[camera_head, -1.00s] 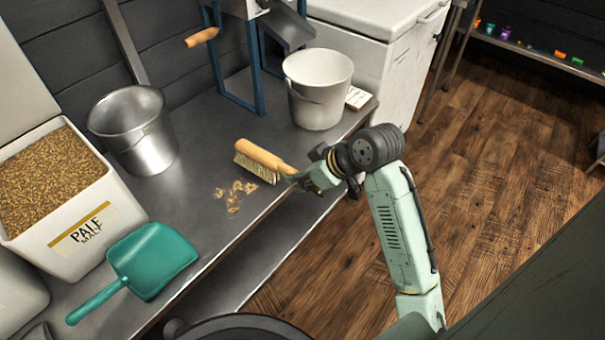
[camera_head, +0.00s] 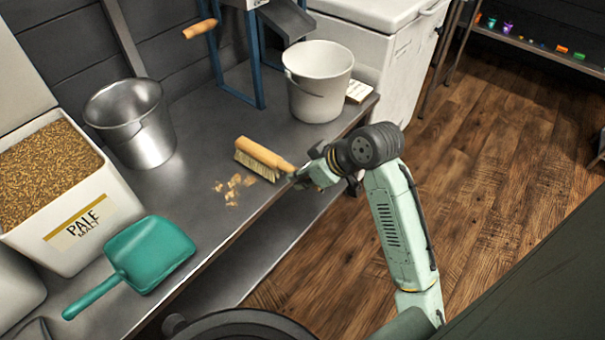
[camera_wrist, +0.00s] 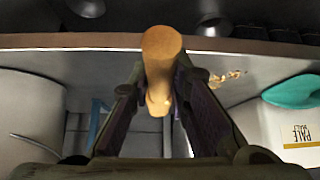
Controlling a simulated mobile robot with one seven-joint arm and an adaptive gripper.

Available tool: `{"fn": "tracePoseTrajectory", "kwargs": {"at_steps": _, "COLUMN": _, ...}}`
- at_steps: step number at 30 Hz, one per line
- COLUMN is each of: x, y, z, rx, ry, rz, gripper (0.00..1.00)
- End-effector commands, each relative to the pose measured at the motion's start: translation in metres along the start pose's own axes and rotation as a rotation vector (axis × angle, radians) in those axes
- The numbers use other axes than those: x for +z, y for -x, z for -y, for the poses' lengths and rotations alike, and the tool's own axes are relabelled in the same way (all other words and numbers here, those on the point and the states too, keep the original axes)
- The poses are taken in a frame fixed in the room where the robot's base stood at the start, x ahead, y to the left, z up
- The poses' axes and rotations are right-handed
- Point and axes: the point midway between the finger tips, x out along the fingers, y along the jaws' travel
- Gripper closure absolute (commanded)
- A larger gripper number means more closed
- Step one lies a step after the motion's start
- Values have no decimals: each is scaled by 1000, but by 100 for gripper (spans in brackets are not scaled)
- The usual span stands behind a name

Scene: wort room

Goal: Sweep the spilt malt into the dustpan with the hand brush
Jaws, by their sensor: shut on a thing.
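The hand brush (camera_head: 262,155) has a wooden back and pale bristles. My gripper (camera_head: 297,176) is shut on its handle, which shows end-on between the fingers in the wrist view (camera_wrist: 160,65). The bristles are at the table surface, just right of the spilt malt (camera_head: 233,188), a small scatter of flakes. Whether the bristles touch the table I cannot tell. The malt also shows in the wrist view (camera_wrist: 226,78). The teal dustpan (camera_head: 152,254) lies on the table to the lower left, apart from the malt, its wide mouth toward the right.
A white bin of grain (camera_head: 85,222) labelled pale malt stands at the left. A steel bucket (camera_head: 140,130) stands behind the malt. A white bucket (camera_head: 318,85) and a blue-framed mill (camera_head: 238,90) stand at the back. The metal table (camera_head: 200,160) is clear between malt and dustpan.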

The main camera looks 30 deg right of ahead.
Motion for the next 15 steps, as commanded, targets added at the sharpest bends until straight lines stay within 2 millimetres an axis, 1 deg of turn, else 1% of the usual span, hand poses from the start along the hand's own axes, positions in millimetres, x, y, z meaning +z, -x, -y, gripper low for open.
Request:
{"fn": "tracePoseTrajectory", "kwargs": {"at_steps": 12, "x": 5, "y": -7, "z": 0, "rx": 1, "ry": 0, "rz": -2, "gripper": 100}}
{"fn": "tracePoseTrajectory", "kwargs": {"at_steps": 15, "x": 4, "y": -6, "z": 1, "rx": 0, "ry": 1, "rz": -1, "gripper": 100}}
